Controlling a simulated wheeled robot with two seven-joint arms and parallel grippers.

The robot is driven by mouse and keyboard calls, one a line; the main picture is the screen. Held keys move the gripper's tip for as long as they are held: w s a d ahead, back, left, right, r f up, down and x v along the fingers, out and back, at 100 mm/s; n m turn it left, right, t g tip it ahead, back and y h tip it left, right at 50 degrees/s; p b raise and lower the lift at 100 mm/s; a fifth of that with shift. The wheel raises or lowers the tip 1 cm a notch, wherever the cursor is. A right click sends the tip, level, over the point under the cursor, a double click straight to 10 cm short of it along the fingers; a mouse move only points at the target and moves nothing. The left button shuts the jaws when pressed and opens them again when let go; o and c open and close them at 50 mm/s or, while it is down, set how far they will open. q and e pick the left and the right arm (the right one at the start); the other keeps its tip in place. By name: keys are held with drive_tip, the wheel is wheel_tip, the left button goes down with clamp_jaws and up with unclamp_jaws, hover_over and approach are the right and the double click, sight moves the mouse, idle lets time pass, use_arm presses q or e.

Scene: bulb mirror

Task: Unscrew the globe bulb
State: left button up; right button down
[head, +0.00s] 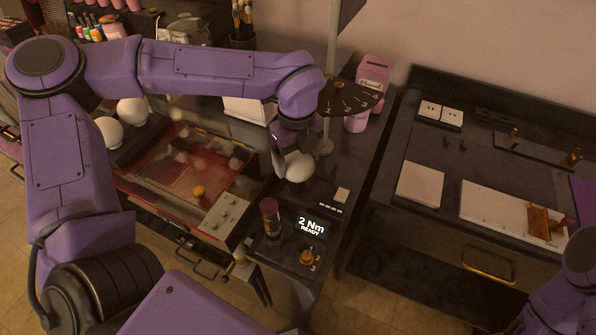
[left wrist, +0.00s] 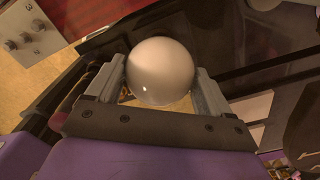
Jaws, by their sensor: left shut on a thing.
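A white globe bulb (head: 298,167) is between the fingers of my left gripper (head: 288,165), above the dark counter near a thin upright post. In the left wrist view, the globe bulb (left wrist: 160,71) sits between the two grey fingers of the left gripper (left wrist: 163,88), which is shut on it. The base of the bulb is hidden, so I cannot tell whether it is in a socket. Part of my right arm shows at the lower right of the head view, but its gripper does not show.
Two more white globes (head: 120,121) are at the left. A display reading "2 Nm READY" (head: 311,226), a dark-red cylinder (head: 270,217) and a numbered dial (head: 306,258) are in front of the bulb. A numbered dark plate (head: 350,99) is close to my left wrist.

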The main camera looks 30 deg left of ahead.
sight(297, 153)
use_arm(q)
drive_tip(key=shift+f+n+b, duration=0.15)
drive_tip(key=shift+n+b, duration=0.65)
drive_tip(key=shift+n, duration=0.8)
drive_tip(key=o, duration=0.8)
drive_tip(key=shift+c, duration=0.2)
drive_tip(key=shift+r, duration=0.2)
drive_tip(key=shift+r+p, duration=0.95)
drive_tip(key=shift+r, duration=0.6)
drive_tip(key=shift+f, duration=0.1)
